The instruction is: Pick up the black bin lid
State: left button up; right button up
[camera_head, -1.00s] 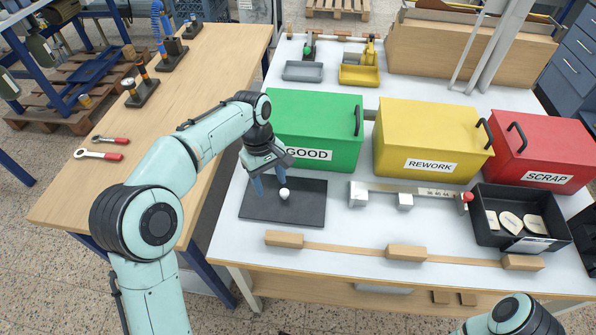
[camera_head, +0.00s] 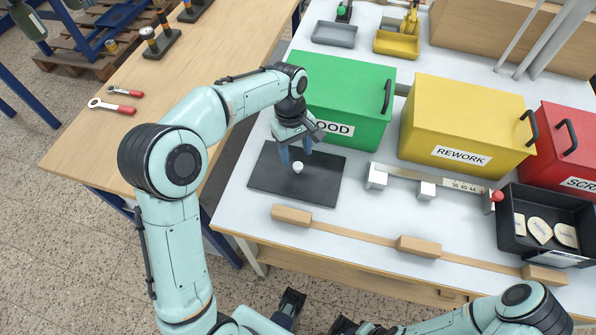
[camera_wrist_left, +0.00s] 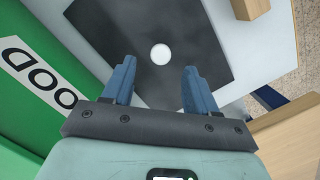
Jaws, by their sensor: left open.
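The black bin lid (camera_head: 268,178) is a flat dark plate with a small round white knob (camera_head: 298,168). It lies on the light worktop in front of the green GOOD bin. My left gripper (camera_head: 297,155) is open and empty, pointing down over the lid, close to the knob. In the left wrist view the white knob (camera_wrist_left: 160,54) shows beyond and between the two blue fingertips, apart from both, with the dark lid (camera_wrist_left: 130,30) around it. My right gripper is out of view.
The green bin (camera_head: 345,90) stands close behind my left gripper. A yellow REWORK bin (camera_head: 465,115) and a red SCRAP bin (camera_head: 565,140) stand to its right. A metal gauge bar (camera_head: 400,178), a wooden rail (camera_head: 350,233) and a black tray (camera_head: 510,235) lie nearby.

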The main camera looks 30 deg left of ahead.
aim_at(298, 165)
pick_arm(q)
jog(key=f, duration=0.4)
jog(key=shift+s+d+f, duration=0.25)
jog(key=shift+d, duration=0.1)
grip_shut()
jog(key=shift+r, duration=0.15)
notch_tip(298, 165, up, 20)
jog(key=p, duration=0.3)
